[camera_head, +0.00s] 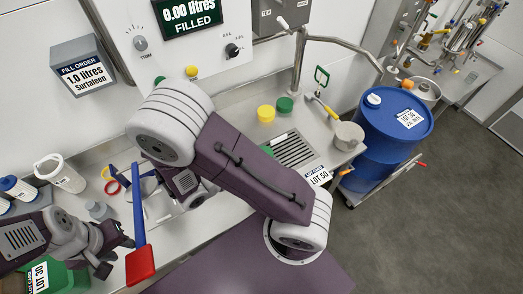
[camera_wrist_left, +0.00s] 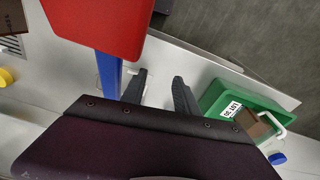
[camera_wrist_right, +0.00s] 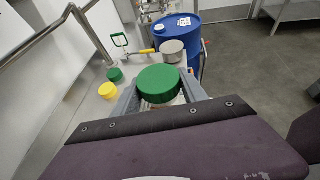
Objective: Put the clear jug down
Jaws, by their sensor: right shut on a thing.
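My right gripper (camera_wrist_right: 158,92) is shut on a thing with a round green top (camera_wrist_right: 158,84). Only a little pale body shows under that top, so I cannot tell for sure that it is the clear jug. In the head view my right forearm covers most of that gripper and its load. A pale, open-topped jug-like vessel (camera_head: 62,174) stands on the steel bench at the left. My left gripper (camera_head: 116,254) is low over the bench's front edge. In the left wrist view its fingers (camera_wrist_left: 158,88) are apart with nothing between them.
A green crate (camera_wrist_left: 216,92) is on the gripper's other side. Yellow (camera_head: 266,113) and green (camera_head: 285,104) lids, a drain grille (camera_head: 293,150) and a steel pot (camera_head: 347,135) are on the right, before a blue drum (camera_head: 395,125).

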